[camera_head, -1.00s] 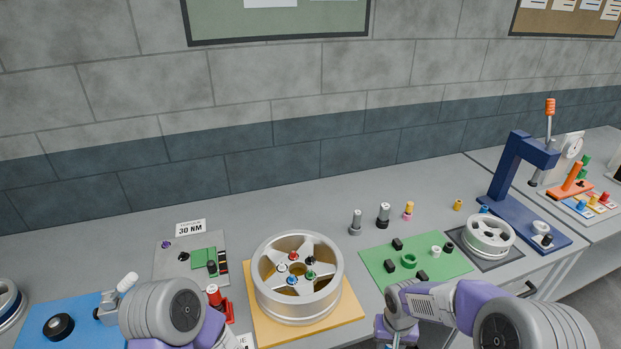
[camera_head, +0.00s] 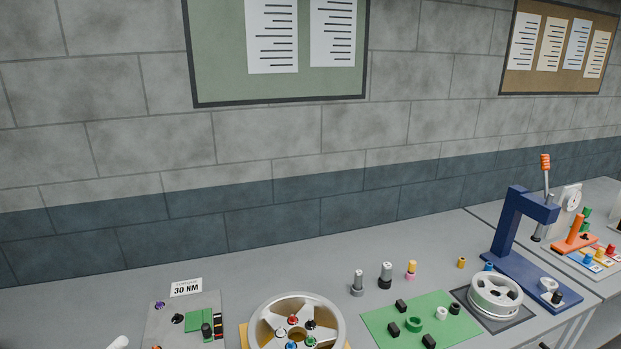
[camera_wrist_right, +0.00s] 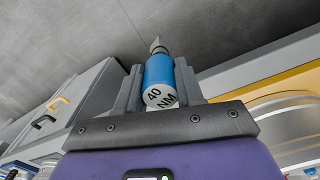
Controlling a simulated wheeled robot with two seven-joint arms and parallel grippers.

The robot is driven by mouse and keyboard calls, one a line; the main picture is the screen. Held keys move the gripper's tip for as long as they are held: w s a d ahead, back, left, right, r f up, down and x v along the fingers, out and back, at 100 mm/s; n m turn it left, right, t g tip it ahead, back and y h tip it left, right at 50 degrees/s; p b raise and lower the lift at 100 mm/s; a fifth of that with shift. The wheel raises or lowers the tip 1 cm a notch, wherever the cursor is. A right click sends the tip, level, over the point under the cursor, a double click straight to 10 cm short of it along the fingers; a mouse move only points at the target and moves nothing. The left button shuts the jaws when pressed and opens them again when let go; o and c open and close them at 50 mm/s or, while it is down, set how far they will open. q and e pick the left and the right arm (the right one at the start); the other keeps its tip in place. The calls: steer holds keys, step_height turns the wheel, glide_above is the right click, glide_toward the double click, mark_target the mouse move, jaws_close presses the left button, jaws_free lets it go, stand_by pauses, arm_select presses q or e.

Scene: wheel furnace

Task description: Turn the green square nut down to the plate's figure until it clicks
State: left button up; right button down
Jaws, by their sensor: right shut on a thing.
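The silver wheel (camera_head: 336,316) is cut off by the bottom edge of the head view. Its coloured nuts show in the hub, and the green nut (camera_head: 311,342) is at the lower right of them. The plate (camera_head: 186,288) at the left reads 30 NM. In the right wrist view my right gripper (camera_wrist_right: 159,76) is shut on a blue and grey tool (camera_wrist_right: 159,98) whose white end reads 40 NM. The tool's far tip points away against a grey background. Neither gripper shows in the head view.
A grey board (camera_head: 158,325) with small parts lies left of the wheel. A green mat (camera_head: 378,325) with black and white parts lies to its right, sockets (camera_head: 357,284) behind. A blue press (camera_head: 507,225) stands far right. The bench behind the wheel is clear.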

step_height(320, 180, up, 20)
steer(key=p, duration=1.5)
steer(key=w+a+m+p, duration=0.3)
steer(key=w+a+m, duration=0.4)
steer(key=w+a, duration=1)
steer(key=shift+w+a, duration=0.25)
steer(key=shift+w, duration=2)
steer(key=shift+f, duration=0.15)
step_height(320, 180, down, 3)
steer(key=shift+f+b, duration=0.1)
steer(key=shift+b, duration=0.55)
